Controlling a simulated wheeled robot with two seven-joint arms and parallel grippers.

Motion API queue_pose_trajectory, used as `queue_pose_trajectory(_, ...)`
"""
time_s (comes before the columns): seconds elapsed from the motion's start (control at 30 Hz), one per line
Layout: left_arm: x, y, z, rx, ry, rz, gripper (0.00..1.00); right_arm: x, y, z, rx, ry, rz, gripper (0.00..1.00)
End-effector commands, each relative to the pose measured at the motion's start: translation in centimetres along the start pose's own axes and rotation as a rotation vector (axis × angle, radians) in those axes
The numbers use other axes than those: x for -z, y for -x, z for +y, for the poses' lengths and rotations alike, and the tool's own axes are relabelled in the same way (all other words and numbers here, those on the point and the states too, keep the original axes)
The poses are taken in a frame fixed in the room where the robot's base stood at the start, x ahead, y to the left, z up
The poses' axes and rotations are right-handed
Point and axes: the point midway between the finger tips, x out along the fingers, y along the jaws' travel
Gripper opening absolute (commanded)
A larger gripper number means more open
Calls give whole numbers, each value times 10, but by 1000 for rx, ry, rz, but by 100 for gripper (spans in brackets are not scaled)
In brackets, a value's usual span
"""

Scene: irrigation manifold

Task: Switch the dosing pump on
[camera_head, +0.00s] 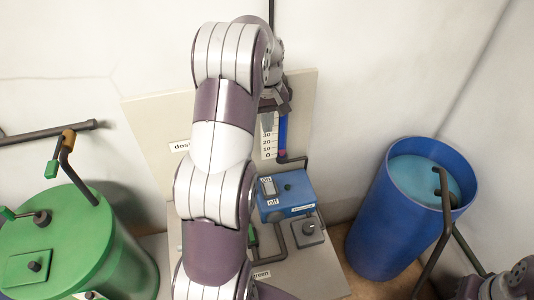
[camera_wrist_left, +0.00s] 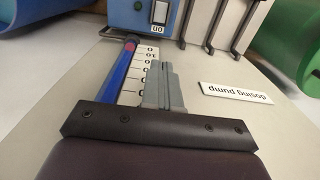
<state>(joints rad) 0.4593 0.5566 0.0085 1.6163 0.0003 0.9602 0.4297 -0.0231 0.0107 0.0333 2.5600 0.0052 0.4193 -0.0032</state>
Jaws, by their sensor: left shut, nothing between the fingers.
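The dosing pump is a blue box (camera_head: 288,197) low on the pale board, right of my left arm in the head view. Its pale rocker switch (camera_head: 267,187) sits between "on" and "off" labels; I cannot tell which side is pressed. In the left wrist view the box (camera_wrist_left: 126,15) and switch (camera_wrist_left: 160,13) show at the top, upside down, partly cut off. My left gripper (camera_head: 268,122) is shut and empty, in front of the scale above the pump; its fingers (camera_wrist_left: 161,84) point towards the box, apart from the switch. My right gripper is not in view.
A blue level tube (camera_head: 283,136) stands beside the scale, close to my left fingers. A "dosing pump" label (camera_wrist_left: 236,93) is on the board. Pipes and a grey valve (camera_head: 309,231) lie below the pump. A green tank (camera_head: 60,245) and blue barrel (camera_head: 378,225) flank the board.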

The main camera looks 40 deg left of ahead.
Motion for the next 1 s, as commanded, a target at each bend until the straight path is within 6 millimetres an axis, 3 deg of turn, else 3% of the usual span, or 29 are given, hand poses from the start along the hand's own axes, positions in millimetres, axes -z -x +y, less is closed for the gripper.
queue_pose_trajectory(0.27,0,-7,0,0,0,0,0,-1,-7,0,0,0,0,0)
queue_pose_trajectory(0.8,0,-123,0,0,0,0,0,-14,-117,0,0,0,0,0)
queue_pose_trajectory(1.0,-1,-163,0,1,0,-2,0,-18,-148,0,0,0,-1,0)
